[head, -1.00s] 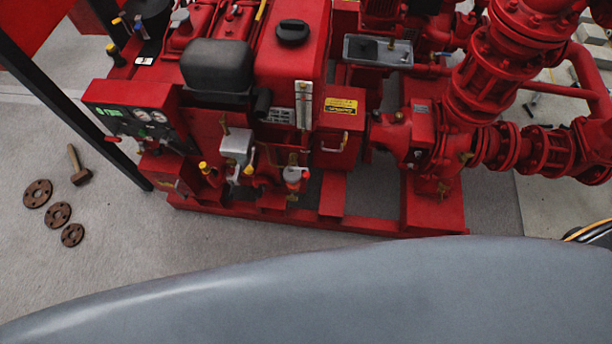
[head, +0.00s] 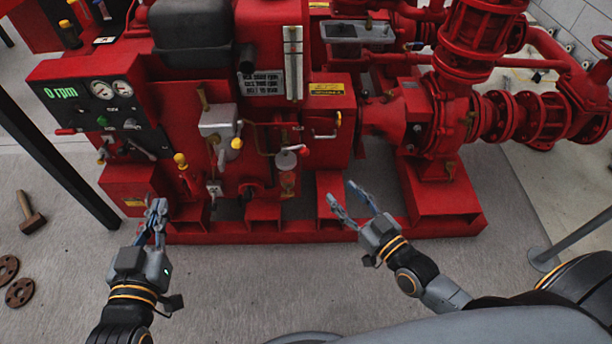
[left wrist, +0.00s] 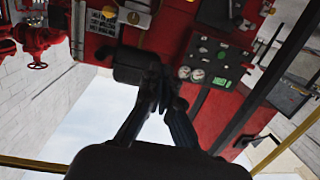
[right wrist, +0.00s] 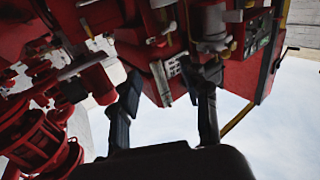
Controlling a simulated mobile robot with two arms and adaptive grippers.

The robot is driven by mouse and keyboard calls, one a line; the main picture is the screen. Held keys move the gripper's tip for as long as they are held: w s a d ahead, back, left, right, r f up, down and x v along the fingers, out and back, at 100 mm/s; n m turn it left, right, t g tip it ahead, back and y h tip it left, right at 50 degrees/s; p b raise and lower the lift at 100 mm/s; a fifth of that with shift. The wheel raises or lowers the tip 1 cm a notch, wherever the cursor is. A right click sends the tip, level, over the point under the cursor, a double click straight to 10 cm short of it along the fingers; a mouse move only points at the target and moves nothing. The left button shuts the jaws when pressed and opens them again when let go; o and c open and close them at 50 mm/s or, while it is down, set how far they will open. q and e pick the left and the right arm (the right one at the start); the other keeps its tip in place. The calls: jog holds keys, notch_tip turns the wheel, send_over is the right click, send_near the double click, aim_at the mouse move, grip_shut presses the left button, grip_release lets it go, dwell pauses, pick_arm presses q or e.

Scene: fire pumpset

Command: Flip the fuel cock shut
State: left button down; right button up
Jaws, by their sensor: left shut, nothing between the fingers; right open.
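The red pump engine (head: 270,150) carries several small valves and levers low on its front, and I cannot tell for sure which is the fuel cock. One is a small red-tipped lever (head: 304,152) beside a pale round bowl (head: 286,160). A yellow-tipped lever (head: 236,143) stands left of it by a silver box. My left gripper (head: 157,204) is shut and empty, in front of the engine's lower left and apart from it. My right gripper (head: 343,190) is open and empty, in front of the base frame, below and right of the bowl. Its spread fingers show in the right wrist view (right wrist: 170,80).
A control panel (head: 100,115) with gauges sticks out at left, beside a dark post (head: 60,150). A hammer (head: 31,213) and rusty flanges (head: 20,292) lie on the floor at left. Red pipework (head: 470,110) fills the right. The floor before the base frame is clear.

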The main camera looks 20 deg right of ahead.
pick_arm(q)
notch_tip(320, 180, up, 13)
jog(key=s+d+t+h+b, duration=0.1)
jog(key=s+t+h+b, duration=0.1)
jog(key=t, duration=0.6)
jog(key=shift+s+h+b, duration=0.4)
jog(key=shift+s+b, duration=0.05)
jog(key=shift+b, duration=0.05)
pick_arm(e)
jog(key=x, duration=1.4)
pick_arm(q)
jog(key=shift+r, duration=0.1)
pick_arm(e)
jog(key=shift+r, duration=0.1)
jog(key=shift+c, duration=0.4)
grip_shut()
